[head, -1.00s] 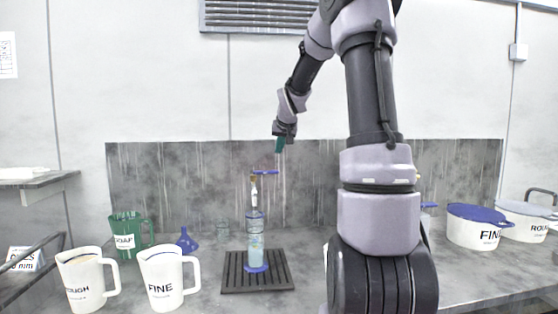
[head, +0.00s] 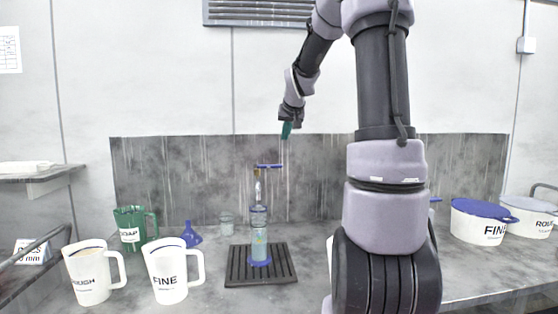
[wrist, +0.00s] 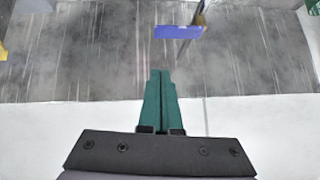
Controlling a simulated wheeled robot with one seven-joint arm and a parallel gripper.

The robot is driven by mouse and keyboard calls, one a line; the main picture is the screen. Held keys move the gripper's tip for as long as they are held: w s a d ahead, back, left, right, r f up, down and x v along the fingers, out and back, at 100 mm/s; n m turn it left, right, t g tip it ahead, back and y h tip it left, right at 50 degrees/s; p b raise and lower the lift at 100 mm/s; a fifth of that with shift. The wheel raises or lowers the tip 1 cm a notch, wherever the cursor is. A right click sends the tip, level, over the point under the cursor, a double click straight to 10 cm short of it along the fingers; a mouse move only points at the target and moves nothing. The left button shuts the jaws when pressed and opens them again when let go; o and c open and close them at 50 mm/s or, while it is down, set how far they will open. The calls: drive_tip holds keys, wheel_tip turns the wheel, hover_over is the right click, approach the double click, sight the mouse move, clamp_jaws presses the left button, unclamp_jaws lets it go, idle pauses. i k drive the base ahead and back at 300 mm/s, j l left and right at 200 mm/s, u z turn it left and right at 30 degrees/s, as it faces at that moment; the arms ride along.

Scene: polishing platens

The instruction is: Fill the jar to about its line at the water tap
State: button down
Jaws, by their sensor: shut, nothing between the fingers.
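The clear, bottle-shaped jar (head: 259,236) stands upright on a dark slatted grate (head: 284,275), with a blue base under it. Pale bluish liquid shows in its lower part; its fill line is too small to make out. The brass water tap (head: 257,184) is directly above the jar's mouth. The tap's blue lever handle (head: 269,166) points to the right and also shows at the top of the wrist view (wrist: 178,32). I cannot tell whether water is running. My gripper (head: 286,130), with green fingers, is shut and empty, above and slightly right of the handle, apart from it.
White FINE (head: 171,275) and ROUGH (head: 92,277) jugs, a green SOAP jug (head: 131,230), a blue funnel (head: 191,234) and a small glass (head: 226,224) stand left of the grate. Lidded FINE (head: 480,225) and ROUGH (head: 530,217) tubs stand at the right.

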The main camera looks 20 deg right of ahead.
sight(270, 166)
drive_tip(key=i+j+z, duration=0.2)
drive_tip(key=j, duration=0.25)
drive_tip(key=i+j+z, duration=0.2)
drive_tip(key=j, duration=0.3)
drive_tip(key=j+z, duration=0.2)
drive_tip(key=j, duration=0.3)
